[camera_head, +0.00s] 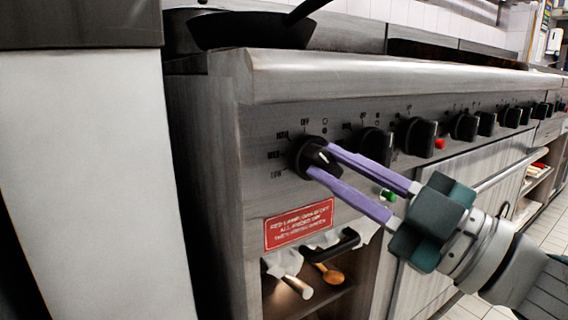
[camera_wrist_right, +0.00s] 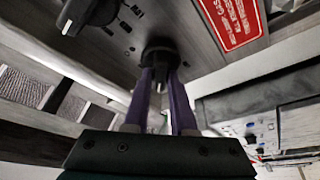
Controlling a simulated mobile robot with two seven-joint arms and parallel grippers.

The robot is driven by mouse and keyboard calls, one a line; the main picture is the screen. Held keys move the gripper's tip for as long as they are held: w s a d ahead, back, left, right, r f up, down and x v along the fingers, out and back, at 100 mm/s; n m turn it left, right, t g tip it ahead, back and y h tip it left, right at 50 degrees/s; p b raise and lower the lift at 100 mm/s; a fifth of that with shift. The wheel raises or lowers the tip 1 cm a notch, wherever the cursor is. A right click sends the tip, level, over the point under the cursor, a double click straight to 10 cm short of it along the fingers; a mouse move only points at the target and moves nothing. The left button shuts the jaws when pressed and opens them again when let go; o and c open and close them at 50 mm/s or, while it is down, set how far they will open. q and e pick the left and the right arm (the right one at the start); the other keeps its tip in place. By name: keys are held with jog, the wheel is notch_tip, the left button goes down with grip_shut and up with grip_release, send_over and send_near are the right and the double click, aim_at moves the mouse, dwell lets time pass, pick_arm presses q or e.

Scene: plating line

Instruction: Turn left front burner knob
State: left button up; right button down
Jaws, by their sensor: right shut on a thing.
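The left front burner knob (camera_head: 308,155) is a black round knob at the left end of the stove's control panel, with printed marks around it. My right gripper (camera_head: 318,160) comes in from the right, and its two purple fingers are shut on this knob, one above and one below in the head view. In the right wrist view the fingers (camera_wrist_right: 161,75) reach up to the black knob (camera_wrist_right: 160,50) and lie on either side of it. The fingertips partly hide the knob's face. My left gripper is not in view.
More black knobs (camera_head: 375,145) run rightward along the panel, with a red button (camera_head: 439,143) and a green button (camera_head: 388,195). A red sign (camera_head: 299,225) and a black handle (camera_head: 330,245) sit below. A black pan (camera_head: 250,30) stands on the stove top.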

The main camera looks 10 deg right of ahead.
dwell(0.3)
jog(key=c, duration=0.7)
grip_release()
jog(key=shift+c, duration=0.2)
jog(key=p+v, duration=0.1)
jog(key=v, duration=0.9)
jog(key=shift+r, duration=0.15)
